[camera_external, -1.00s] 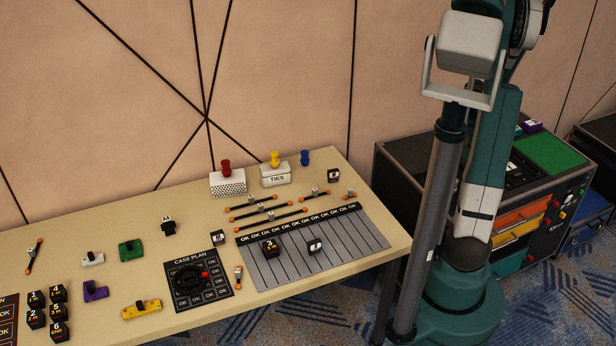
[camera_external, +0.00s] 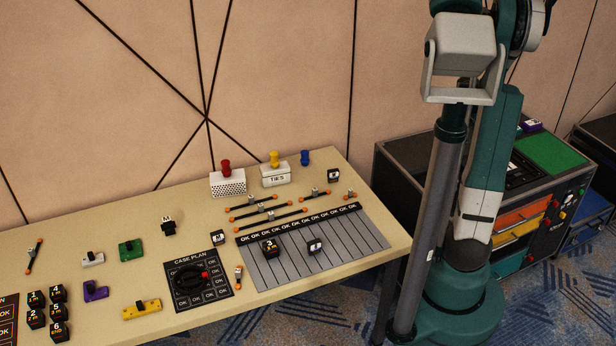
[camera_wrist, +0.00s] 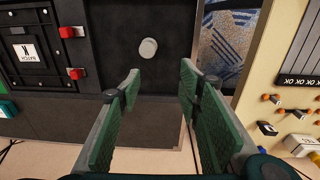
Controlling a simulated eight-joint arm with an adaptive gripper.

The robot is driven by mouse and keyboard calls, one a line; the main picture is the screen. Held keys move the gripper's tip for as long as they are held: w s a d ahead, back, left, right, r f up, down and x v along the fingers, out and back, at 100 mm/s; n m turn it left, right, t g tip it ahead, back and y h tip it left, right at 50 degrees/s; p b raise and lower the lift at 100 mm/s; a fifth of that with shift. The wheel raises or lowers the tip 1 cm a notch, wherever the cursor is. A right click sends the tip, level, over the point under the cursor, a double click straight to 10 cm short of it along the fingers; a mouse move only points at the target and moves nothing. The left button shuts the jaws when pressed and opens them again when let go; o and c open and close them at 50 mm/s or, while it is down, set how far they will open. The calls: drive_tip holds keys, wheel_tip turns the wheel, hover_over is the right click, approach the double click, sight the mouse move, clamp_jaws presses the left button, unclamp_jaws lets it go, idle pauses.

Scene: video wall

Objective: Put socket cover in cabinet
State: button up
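A small pale round disc (camera_wrist: 148,49), which may be the socket cover, shows in the wrist view against a dark flat surface. My gripper (camera_wrist: 158,85) is open, with its two green-padded fingers apart and nothing between them. The disc lies beyond the fingertips, slightly left of the gap's middle, and looks apart from them. The dark cabinet (camera_external: 402,165) stands right of the table in the external view, partly hidden behind my arm. It has orange and yellow drawers and a green patch on top. My gripper is out of the external view.
In the wrist view, a black panel with a white label (camera_wrist: 27,52) and red latches (camera_wrist: 70,32) is at left. The beige table (camera_external: 120,235) holds switches, number cubes, a case plan mat (camera_external: 197,258) and a striped OK mat (camera_external: 350,255). Carpet shows between cabinet and table.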

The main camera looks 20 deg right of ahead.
drive_tip(key=s+a+r+t, duration=0.1)
drive_tip(key=a+r, duration=0.4)
drive_tip(key=a, duration=0.4)
drive_tip(key=a+r+t, duration=0.2)
drive_tip(key=a+r, duration=0.2)
drive_tip(key=a, duration=0.4)
drive_tip(key=s+a+r+t, duration=0.1)
drive_tip(key=a+r, duration=0.4)
drive_tip(key=a, duration=0.4)
drive_tip(key=s+a+r+t, duration=0.2)
drive_tip(key=s+a, duration=0.4)
drive_tip(key=a, duration=0.4)
drive_tip(key=shift+s+a+r+t, duration=0.15)
drive_tip(key=shift+a+r+t, duration=0.05)
drive_tip(key=shift+a+t, duration=0.2)
idle(1.0)
drive_tip(key=o, duration=0.4)
drive_tip(key=shift+c, duration=0.2)
